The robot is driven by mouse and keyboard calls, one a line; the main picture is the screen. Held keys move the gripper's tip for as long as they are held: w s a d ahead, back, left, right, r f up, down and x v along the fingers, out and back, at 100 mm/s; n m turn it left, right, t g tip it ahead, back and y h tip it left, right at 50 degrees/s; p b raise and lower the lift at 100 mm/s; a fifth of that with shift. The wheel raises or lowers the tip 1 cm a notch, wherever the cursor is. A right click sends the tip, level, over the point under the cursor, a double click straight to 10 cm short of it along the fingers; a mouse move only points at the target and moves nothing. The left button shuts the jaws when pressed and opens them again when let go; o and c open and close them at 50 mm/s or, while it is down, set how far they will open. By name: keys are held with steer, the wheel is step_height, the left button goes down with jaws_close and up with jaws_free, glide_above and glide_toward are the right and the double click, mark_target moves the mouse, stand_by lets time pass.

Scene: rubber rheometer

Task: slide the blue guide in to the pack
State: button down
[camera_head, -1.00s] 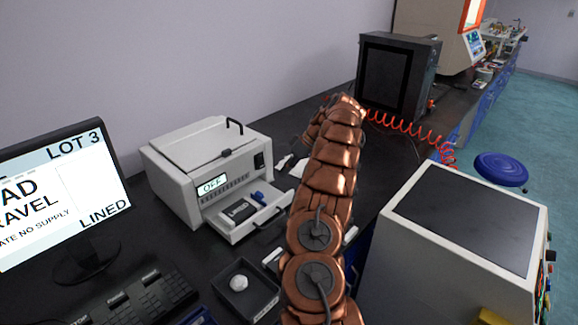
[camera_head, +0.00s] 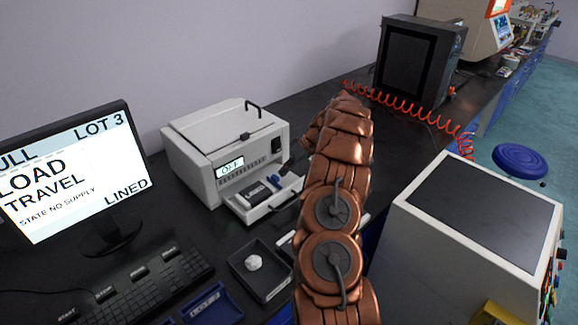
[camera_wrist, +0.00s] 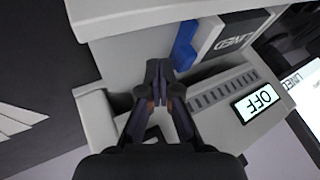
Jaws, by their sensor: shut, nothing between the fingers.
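The blue guide (camera_head: 274,181) lies in the open drawer (camera_head: 262,217) of the white instrument, at the inner right side of the dark pack (camera_head: 252,193). In the wrist view, the blue guide (camera_wrist: 184,46) stands beside a pale strip, with the dark lettered face of the pack (camera_wrist: 236,42) beyond it. My gripper (camera_wrist: 158,68) is shut and empty, its tips low by the guide's near end, on the side away from the pack. I cannot tell whether they touch the guide. In the head view my arm hides most of the gripper.
The instrument (camera_head: 222,150) with an OFF display stands behind the drawer. A dark tray (camera_head: 277,292) with a white lump, a keyboard (camera_head: 140,290) and a monitor (camera_head: 75,190) stand nearby. A red coiled hose (camera_head: 410,108) crosses the bench at right.

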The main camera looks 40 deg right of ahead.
mark_target(275, 178)
steer(key=shift+a+r, duration=0.1)
steer(key=shift+a, duration=0.3)
steer(key=shift+a, duration=0.15)
steer(key=shift+a+f+b, duration=0.25)
steer(key=shift+a+b, duration=0.65)
steer(key=shift+b, duration=0.1)
steer(key=shift+s+a+r+b, duration=0.1)
steer(key=shift+a+b, duration=0.25)
steer(key=shift+a, duration=0.15)
steer(key=shift+s+a+r+b, duration=0.1)
steer(key=shift+a+b, duration=0.2)
steer(key=shift+a, duration=0.2)
steer(key=shift+d, duration=0.15)
